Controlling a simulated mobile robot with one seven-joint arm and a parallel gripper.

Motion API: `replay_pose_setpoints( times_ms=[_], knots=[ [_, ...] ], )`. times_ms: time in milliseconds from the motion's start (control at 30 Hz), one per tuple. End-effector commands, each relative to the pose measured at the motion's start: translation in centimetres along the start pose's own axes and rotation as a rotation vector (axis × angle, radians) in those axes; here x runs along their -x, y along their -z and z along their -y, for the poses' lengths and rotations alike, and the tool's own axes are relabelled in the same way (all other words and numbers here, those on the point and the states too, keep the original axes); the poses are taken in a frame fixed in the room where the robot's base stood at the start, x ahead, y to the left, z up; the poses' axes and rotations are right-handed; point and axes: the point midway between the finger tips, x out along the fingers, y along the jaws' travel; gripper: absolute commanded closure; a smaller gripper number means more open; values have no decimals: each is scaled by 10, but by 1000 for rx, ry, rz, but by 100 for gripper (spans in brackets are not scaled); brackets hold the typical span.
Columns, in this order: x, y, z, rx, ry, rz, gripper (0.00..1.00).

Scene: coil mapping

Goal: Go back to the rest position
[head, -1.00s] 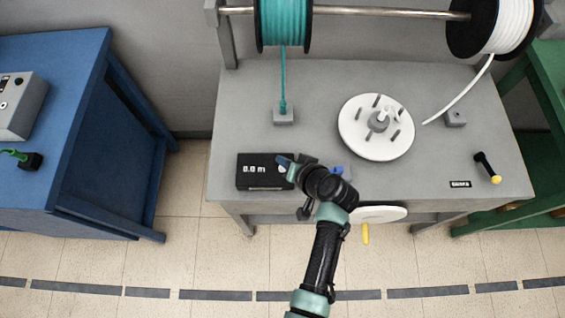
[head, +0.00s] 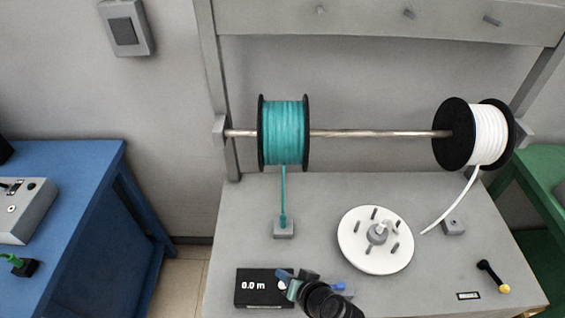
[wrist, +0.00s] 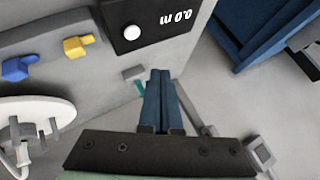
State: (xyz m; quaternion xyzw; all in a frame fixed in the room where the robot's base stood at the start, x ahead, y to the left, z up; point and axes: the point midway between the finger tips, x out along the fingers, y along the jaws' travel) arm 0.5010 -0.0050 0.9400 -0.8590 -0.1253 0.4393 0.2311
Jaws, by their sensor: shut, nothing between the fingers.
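My gripper (wrist: 160,88) is shut and empty in the wrist view, its two blue fingers together. In the head view my gripper (head: 287,279) is at the front of the grey bench (head: 330,195), by the right part of the black meter box (head: 258,288) that reads 0.0 m. The meter box also shows in the wrist view (wrist: 150,22). I cannot tell whether the gripper touches the box.
A teal spool (head: 284,132) and a white spool (head: 487,135) hang on a rod above the bench. A white winding disc (head: 365,255) with pegs stands on it. A black-and-yellow handle (head: 493,275) lies at right. A blue table (head: 80,170) is left, a green one right.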

Motion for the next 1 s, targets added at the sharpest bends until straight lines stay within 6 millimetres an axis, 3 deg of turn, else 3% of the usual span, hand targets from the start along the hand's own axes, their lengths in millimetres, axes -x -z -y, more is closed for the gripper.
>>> replay_pose_setpoints(
  times_ms=[133, 233, 367, 467, 600, 700, 833, 1000],
  knots=[
    [0, 2, 1, 4, -1, -4, 100],
    [6, 24, 6, 35, -13, -42, 100],
    [26, 89, 27, 133, -52, -167, 100],
    [56, 154, 55, 225, -87, -309, 100],
    [112, 232, 104, 339, -125, -525, 100],
    [160, 277, 145, 408, -141, -684, 100],
    [232, 319, 200, 483, -148, -901, 100],
    [339, 345, 272, 556, -134, -1197, 100]
  ],
)
